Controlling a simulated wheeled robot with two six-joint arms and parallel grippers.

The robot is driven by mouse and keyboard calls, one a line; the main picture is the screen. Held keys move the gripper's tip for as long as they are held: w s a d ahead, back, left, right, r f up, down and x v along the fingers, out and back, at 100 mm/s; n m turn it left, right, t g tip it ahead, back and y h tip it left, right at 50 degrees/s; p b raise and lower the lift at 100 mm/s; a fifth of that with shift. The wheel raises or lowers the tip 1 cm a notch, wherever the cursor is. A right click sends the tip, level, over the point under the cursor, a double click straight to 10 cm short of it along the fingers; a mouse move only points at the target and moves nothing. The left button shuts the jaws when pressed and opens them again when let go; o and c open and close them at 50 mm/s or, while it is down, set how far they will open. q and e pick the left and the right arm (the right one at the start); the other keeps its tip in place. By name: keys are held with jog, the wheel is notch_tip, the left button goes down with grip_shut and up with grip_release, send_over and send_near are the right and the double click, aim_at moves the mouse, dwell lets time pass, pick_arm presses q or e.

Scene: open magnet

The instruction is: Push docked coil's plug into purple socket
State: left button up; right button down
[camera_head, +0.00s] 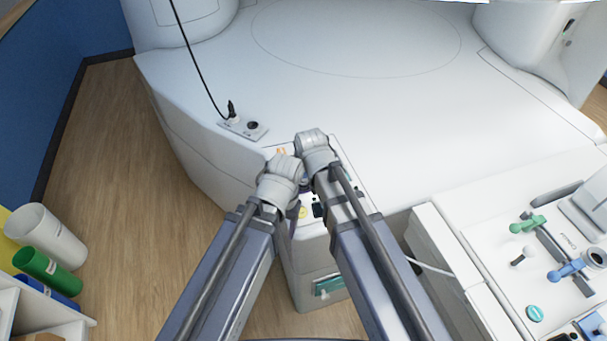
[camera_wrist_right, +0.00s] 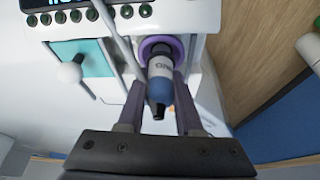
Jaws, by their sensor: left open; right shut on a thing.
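In the right wrist view, a plug (camera_wrist_right: 160,72) with a white band and a dark blue end lies between the two fingers of my right gripper (camera_wrist_right: 158,112), which is shut on it. The plug's far end is at the purple ring of the socket (camera_wrist_right: 158,44), lined up with it. I cannot tell how deep it sits. In the head view, my left gripper (camera_head: 296,208) is open beside the front of the white unit, partly hidden under its wrist. My right gripper, the plug and the purple socket are hidden there behind my arms. I cannot make out the docked coil.
Beside the socket are a teal panel (camera_wrist_right: 84,58) with a white knob (camera_wrist_right: 70,73) and a row of green buttons. The white magnet table (camera_head: 400,110) fills the back. A small socket plate (camera_head: 243,127) with a black cable lies on it. Bare floor (camera_head: 120,190) is at left.

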aim_at(304, 174)
jog(key=shift+f+b, duration=0.55)
jog(key=shift+f, duration=0.05)
dwell(0.3)
jog(key=c, duration=0.5)
grip_release()
jog(key=shift+r, duration=0.15)
jog(key=p+v, duration=0.7)
jog(key=shift+s+r, duration=0.15)
jog(key=shift+r, duration=0.2)
jog(key=shift+f, duration=0.1)
